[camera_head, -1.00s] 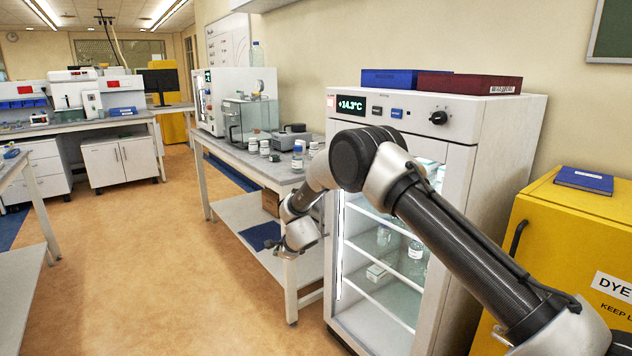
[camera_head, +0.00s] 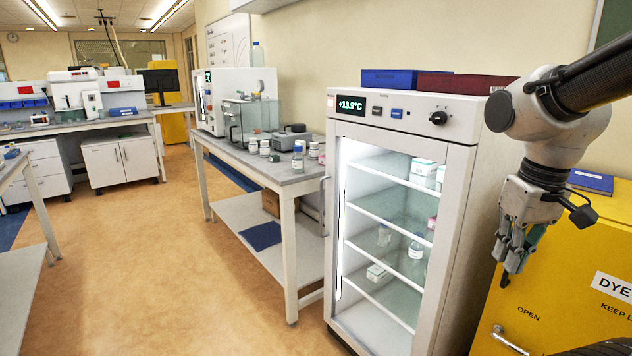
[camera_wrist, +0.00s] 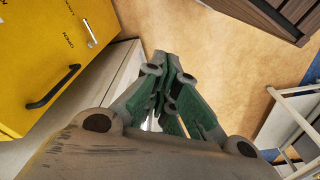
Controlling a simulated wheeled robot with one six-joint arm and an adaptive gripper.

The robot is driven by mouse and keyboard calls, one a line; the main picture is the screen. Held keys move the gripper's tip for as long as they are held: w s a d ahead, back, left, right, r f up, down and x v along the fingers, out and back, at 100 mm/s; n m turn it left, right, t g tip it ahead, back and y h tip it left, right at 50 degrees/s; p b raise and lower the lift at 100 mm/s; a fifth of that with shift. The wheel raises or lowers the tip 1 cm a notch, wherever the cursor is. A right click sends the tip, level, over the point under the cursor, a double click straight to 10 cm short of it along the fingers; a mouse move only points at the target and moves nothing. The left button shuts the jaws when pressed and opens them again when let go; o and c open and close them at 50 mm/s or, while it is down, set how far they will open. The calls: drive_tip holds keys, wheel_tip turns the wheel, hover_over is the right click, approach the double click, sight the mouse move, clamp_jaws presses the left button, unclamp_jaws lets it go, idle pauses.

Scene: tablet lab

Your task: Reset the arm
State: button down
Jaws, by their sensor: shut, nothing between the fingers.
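My gripper (camera_head: 513,262) hangs at the right of the head view, pointing down in front of the yellow cabinet. My arm is folded back, with its upper part reaching out of the top right corner. The gripper is shut and empty. In the wrist view its green-padded fingers (camera_wrist: 173,62) come together over the tan floor.
The white fridge (camera_head: 462,135) with a lit glass door stands left of the gripper; its display reads +13.9°C. The yellow cabinet (camera_head: 570,290) is close behind the gripper. A bench (camera_head: 255,163) with bottles stands further left. The floor (camera_head: 150,260) at left is clear.

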drive_tip(key=s+d+r+m+t, duration=0.1)
drive_tip(key=s+d+r+t, duration=0.2)
drive_tip(key=s+r, duration=0.1)
drive_tip(key=shift+s+d+r+m, duration=0.15)
drive_tip(key=shift+d+r+m, duration=0.1)
drive_tip(key=shift+d+m, duration=0.05)
